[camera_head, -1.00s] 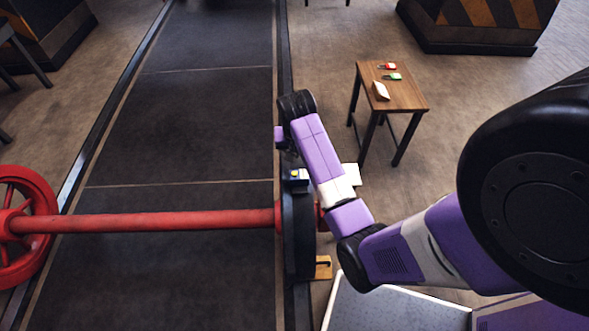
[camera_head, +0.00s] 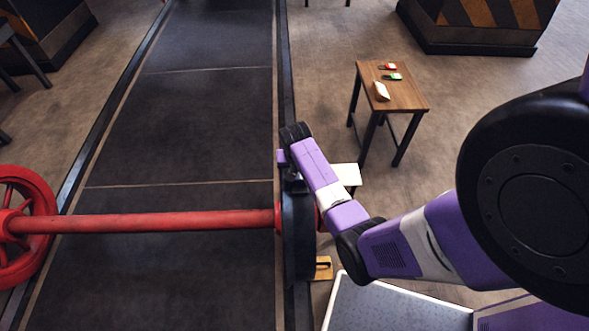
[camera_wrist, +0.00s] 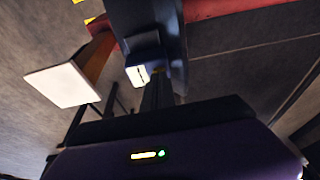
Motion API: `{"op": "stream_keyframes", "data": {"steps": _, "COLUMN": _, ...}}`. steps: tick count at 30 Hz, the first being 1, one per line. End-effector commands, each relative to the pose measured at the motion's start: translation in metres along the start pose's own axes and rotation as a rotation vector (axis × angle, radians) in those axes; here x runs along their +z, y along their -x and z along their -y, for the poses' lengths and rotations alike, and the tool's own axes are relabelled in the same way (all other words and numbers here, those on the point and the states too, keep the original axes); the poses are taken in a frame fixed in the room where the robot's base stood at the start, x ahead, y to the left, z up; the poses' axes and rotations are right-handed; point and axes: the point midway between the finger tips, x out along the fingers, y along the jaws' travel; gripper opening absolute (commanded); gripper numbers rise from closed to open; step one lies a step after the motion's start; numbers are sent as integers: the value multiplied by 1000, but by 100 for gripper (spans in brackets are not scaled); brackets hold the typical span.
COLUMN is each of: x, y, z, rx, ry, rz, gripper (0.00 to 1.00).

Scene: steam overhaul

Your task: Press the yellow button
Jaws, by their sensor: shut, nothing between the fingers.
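The yellow button is hidden behind my arm in the head view. Its small dark box (camera_head: 293,187) is mostly covered there, on top of the black stand at the axle's right end. In the wrist view the box (camera_wrist: 143,58) is ahead of my gripper (camera_wrist: 160,94), with a pale plate (camera_wrist: 138,75) on its face; I cannot make out the button for sure. My gripper also shows in the head view (camera_head: 291,178), pointing down close above the box. It is shut and empty. I cannot tell whether it touches the button.
A red axle (camera_head: 150,222) with a red wheel (camera_head: 28,228) runs left from the stand (camera_head: 298,240) across the dark track. A white panel (camera_head: 347,175) is right of the stand. A small wooden table (camera_head: 404,97) stands farther back, with small items on it.

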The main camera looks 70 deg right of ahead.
Motion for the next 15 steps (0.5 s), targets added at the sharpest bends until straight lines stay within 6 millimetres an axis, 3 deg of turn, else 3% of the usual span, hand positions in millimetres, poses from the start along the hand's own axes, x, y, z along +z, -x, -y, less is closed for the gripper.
{"op": "stream_keyframes", "data": {"steps": 5, "x": 0, "y": 0, "z": 0, "rx": 0, "ry": 0, "rz": 0, "gripper": 0}}
{"op": "stream_keyframes", "data": {"steps": 11, "x": 7, "y": -19, "z": 0, "rx": 0, "ry": 0, "rz": 3, "gripper": 0}}
{"op": "stream_keyframes", "data": {"steps": 15, "x": 10, "y": -20, "z": -1, "rx": 2, "ry": 0, "rz": 10, "gripper": 0}}
